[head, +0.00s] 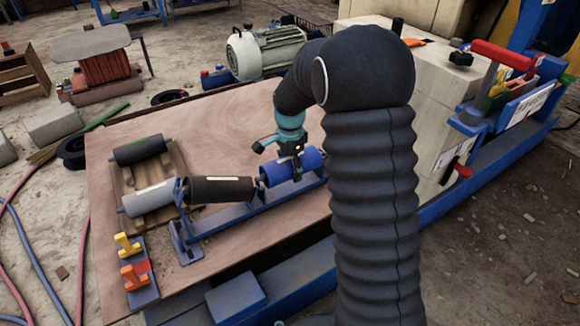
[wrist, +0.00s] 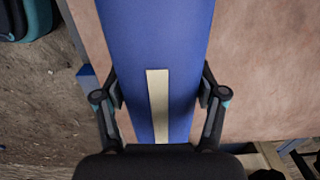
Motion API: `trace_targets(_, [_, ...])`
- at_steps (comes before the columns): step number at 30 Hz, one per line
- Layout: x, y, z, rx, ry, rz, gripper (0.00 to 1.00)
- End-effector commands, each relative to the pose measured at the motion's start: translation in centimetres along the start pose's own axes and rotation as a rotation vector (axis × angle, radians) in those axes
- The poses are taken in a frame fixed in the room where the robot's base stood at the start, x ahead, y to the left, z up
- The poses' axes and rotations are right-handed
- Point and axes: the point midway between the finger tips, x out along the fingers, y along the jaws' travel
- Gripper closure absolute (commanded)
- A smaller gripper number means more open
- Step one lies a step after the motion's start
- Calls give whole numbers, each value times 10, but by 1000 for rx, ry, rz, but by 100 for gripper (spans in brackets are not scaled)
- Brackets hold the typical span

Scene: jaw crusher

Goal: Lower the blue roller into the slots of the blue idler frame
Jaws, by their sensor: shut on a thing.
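The blue roller (head: 277,174) is level, in line above the right part of the blue idler frame (head: 240,214). My gripper (head: 290,160) is shut around the roller's middle from above. In the wrist view my gripper (wrist: 162,104) has a finger on each side of the blue roller (wrist: 155,40), whose pale label strip lies between them. The roller's left end is close to an upright bracket of the frame. I cannot tell whether its shaft is in the slot.
A black roller (head: 221,189) sits in the frame's left part. A grey roller (head: 148,199) and a dark roller (head: 139,150) lie on a wooden pallet (head: 176,160) at left. Orange and yellow clamps (head: 134,276) stand in front. The board (head: 215,120) behind is clear.

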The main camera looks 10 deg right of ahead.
Motion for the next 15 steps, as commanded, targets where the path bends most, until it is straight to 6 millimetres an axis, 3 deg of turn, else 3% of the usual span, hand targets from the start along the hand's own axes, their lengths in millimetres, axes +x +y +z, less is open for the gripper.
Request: trace_targets(15, [9, 0, 0, 0, 1, -2, 99])
